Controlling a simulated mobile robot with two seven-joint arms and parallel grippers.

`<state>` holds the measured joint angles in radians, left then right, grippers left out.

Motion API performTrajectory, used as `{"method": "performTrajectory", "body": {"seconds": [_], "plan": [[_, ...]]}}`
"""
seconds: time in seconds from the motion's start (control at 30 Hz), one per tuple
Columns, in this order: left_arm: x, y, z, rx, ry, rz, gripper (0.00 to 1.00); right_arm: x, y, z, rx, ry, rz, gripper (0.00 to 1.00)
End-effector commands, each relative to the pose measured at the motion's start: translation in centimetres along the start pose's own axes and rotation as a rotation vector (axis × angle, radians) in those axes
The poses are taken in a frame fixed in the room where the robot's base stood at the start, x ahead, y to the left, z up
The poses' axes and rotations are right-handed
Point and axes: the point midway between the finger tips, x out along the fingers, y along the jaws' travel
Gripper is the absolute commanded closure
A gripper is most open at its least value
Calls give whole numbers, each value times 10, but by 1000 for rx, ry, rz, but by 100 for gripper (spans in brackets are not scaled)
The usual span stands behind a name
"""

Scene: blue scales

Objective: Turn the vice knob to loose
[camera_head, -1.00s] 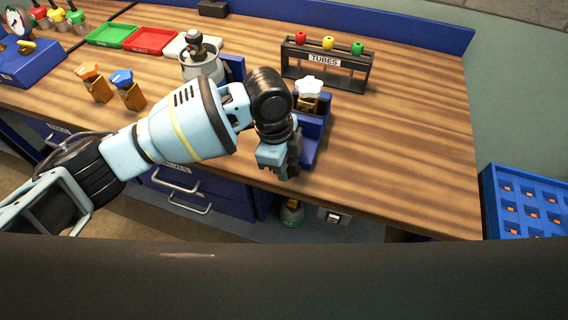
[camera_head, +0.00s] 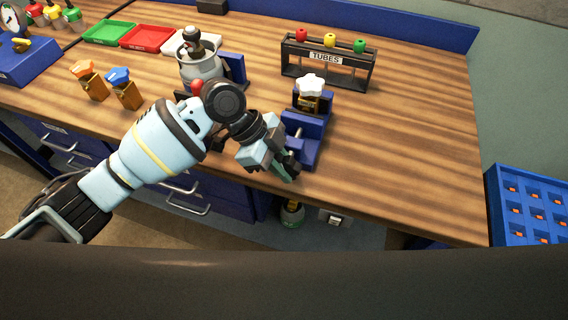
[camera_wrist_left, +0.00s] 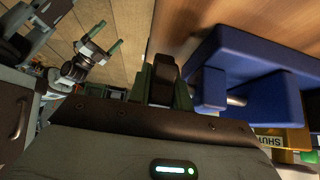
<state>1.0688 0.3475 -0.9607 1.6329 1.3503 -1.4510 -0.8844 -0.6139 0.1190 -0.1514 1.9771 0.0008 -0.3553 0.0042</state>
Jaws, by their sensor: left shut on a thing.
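The blue vice (camera_head: 303,150) stands at the front edge of the wooden bench in the head view, and its blue body (camera_wrist_left: 255,85) fills the right of the left wrist view. A metal screw (camera_wrist_left: 236,100) shows between its blue parts. A white-knobbed valve (camera_head: 310,88) sits at the vice's back end. My left gripper (camera_head: 290,168) is at the vice's front, its green fingers shut on the dark vice knob (camera_wrist_left: 165,78). The fingers and arm mostly hide the knob in the head view. My right gripper (camera_wrist_left: 107,38) shows in the left wrist view, apart from the vice, with its fingers spread.
A tube rack (camera_head: 328,62) stands behind the vice. The bench right of the vice is clear. A blue crate (camera_head: 530,205) is at far right.

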Motion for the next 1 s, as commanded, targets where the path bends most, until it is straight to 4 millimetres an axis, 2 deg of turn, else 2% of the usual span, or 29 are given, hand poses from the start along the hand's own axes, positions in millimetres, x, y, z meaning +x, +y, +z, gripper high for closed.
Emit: {"method": "performTrajectory", "body": {"seconds": [0.27,0.3,0.37,0.67,0.77,1.0], "plan": [[-1,0,0,1,0,-1,100,0,-2,-1,5,2,0,20],[-1,0,0,1,0,-1,76,0,-2,-1,6,2,-1,20],[-1,0,-1,1,0,-1,71,0,-2,-2,7,3,-1,20],[-3,0,0,0,0,-1,71,0,-2,-1,7,2,-1,20],[-11,-1,0,0,0,-3,71,0,-2,0,7,1,-1,20],[-49,-1,0,1,0,-3,71,1,-2,3,6,-6,-2,20]]}}
